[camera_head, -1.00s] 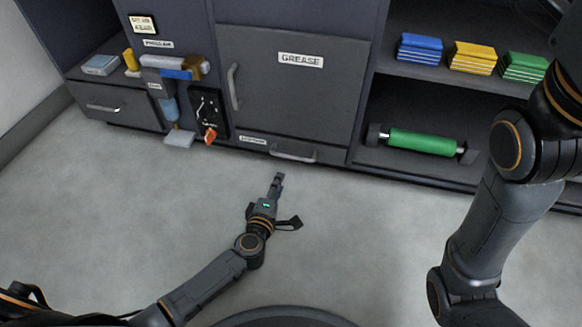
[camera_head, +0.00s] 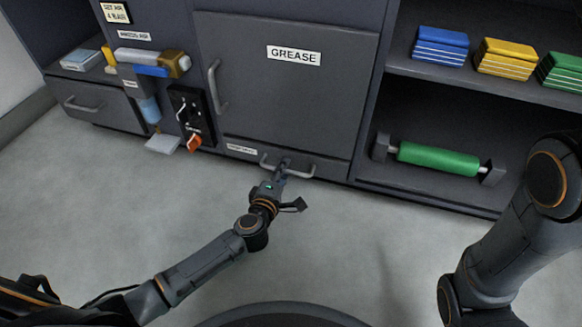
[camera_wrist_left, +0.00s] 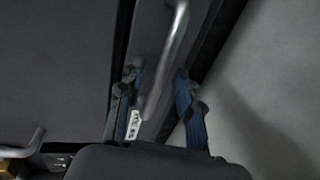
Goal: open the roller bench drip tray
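The drip tray (camera_head: 325,168) is a low dark grey front under the GREASE door, with a silver bar handle (camera_head: 301,172) and a small white label (camera_head: 241,150). It looks shut. My left gripper (camera_head: 283,170) is at this handle. In the left wrist view, the handle (camera_wrist_left: 172,50) runs between the two spread blue-padded fingers of the left gripper (camera_wrist_left: 156,75), with gaps visible beside it. The tray's label (camera_wrist_left: 133,125) shows near the left finger. My right gripper is out of view; only part of the right arm shows at the right.
The GREASE door (camera_head: 285,90) above is shut, with its own handle (camera_head: 217,87). A green roller (camera_head: 438,158) lies in the lower right bay, below coloured blocks on a shelf. A drawer (camera_head: 100,110) is at the left. The floor (camera_head: 340,250) before the tray is clear.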

